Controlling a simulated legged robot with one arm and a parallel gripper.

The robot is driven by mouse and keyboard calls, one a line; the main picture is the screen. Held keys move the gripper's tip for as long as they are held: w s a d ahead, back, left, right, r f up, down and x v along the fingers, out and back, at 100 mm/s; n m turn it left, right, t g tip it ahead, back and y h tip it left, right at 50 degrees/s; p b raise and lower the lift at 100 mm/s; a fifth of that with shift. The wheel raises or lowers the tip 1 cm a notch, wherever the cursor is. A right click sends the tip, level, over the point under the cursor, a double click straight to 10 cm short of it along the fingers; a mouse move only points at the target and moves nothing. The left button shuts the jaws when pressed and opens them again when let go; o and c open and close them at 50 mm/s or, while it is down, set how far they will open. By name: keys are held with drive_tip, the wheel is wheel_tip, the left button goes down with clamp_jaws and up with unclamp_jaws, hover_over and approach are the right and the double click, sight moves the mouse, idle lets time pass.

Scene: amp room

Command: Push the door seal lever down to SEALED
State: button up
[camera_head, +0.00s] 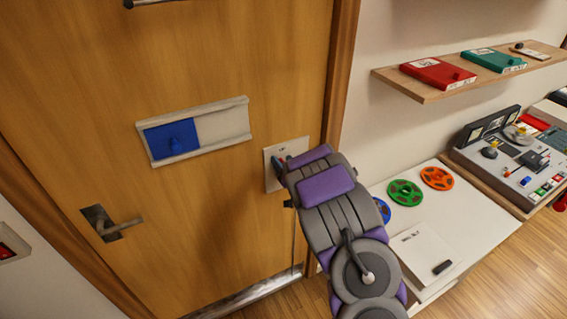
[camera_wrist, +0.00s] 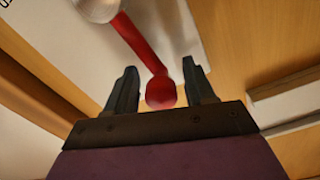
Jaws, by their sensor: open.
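The door seal lever shows in the wrist view as a red bar with a round red knob (camera_wrist: 160,92), joined to a silver hub (camera_wrist: 97,8). The knob sits between the two fingers of my open gripper (camera_wrist: 160,68), with visible gaps on both sides. In the head view my gripper (camera_head: 281,164) is at the pale lever plate (camera_head: 271,180) near the door's right edge. It hides most of the lever there, so I cannot read the lever's position or the labels.
The wooden door (camera_head: 80,90) has a blue slider (camera_head: 171,139) in a pale rail and a metal handle (camera_head: 113,227). At right, a low white table (camera_head: 460,225) holds coloured reels, and a wooden shelf (camera_head: 430,95) carries boxes. A control console (camera_head: 515,150) stands farther right.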

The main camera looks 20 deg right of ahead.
clamp_jaws()
idle(0.5)
